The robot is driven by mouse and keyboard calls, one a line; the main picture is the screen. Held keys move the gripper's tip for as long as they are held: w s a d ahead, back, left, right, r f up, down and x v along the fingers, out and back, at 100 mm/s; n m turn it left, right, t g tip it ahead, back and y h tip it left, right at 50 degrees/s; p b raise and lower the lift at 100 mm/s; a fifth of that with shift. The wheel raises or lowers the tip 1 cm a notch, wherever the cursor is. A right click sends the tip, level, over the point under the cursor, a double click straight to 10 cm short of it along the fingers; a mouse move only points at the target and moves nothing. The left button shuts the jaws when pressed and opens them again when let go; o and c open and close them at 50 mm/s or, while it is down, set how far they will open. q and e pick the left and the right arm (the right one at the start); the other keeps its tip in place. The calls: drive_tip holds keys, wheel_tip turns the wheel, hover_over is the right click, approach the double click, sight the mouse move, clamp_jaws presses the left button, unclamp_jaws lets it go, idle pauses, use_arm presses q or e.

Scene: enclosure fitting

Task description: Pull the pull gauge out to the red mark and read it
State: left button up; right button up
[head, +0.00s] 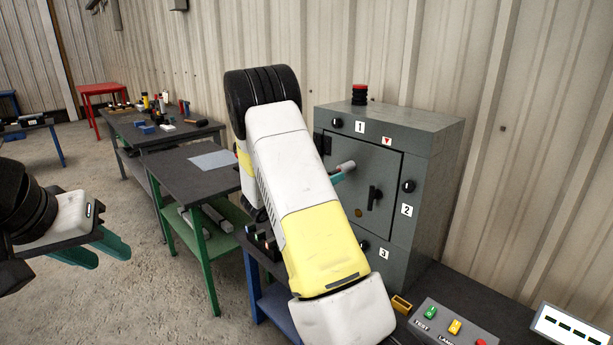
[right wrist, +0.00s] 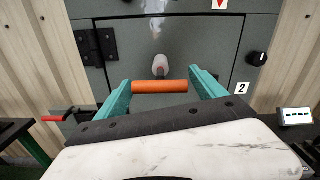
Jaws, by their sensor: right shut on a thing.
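The pull gauge shows in the right wrist view as an orange crossbar handle (right wrist: 160,87) in front of a pale, round-ended cylinder (right wrist: 160,66) at the grey cabinet door. My right gripper (right wrist: 160,82) is shut on the orange handle, one teal finger at each end. In the head view the pale cylinder (head: 346,166) stands out from the door, and my right arm hides most of the gripper and the handle. I cannot make out a red mark or a reading on the gauge. My left gripper (head: 95,250) is open and empty at the far left, away from the cabinet.
A button box (head: 452,325) stands at the lower right. A green-framed table (head: 190,170) stands left of it.

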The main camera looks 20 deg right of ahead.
drive_tip(key=o, duration=2)
drive_tip(key=shift+s+a, duration=0.15)
drive_tip(key=shift+s, duration=0.05)
drive_tip(key=shift+o, duration=0.2)
drive_tip(key=v, duration=0.7)
drive_tip(key=shift+a, duration=0.4)
drive_tip(key=shift+s, duration=0.15)
